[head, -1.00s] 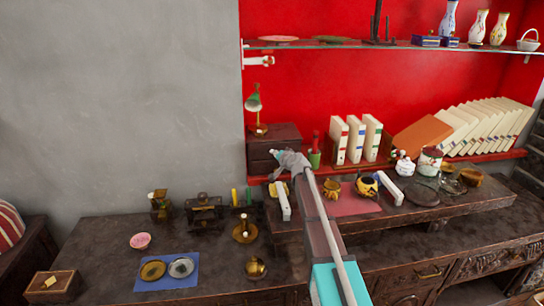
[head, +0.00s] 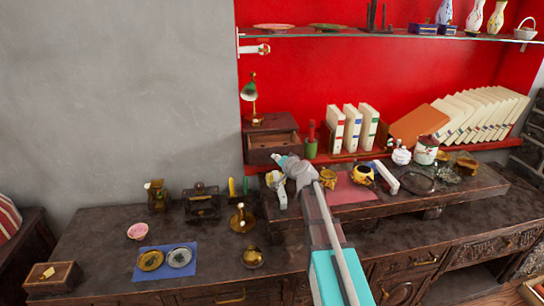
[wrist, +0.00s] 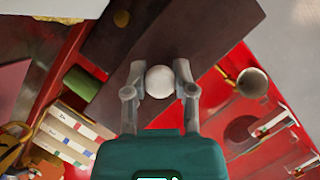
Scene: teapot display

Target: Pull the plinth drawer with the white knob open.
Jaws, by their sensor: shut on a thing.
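The plinth (head: 274,123) is a small dark wooden chest on the raised shelf against the red wall. In the head view one of its drawers (head: 262,157) stands out toward me, with a lighter hollow visible behind its front. My gripper (head: 283,160) is at that drawer's front, and its wrist hides part of the scene. In the wrist view the round white knob (wrist: 160,82) sits between the two fingertips of my gripper (wrist: 159,84), which are shut on it.
A green-based red item (head: 311,147) and upright white books (head: 352,127) stand right of the plinth. Small teapots (head: 363,174) stand on the low bench to the right.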

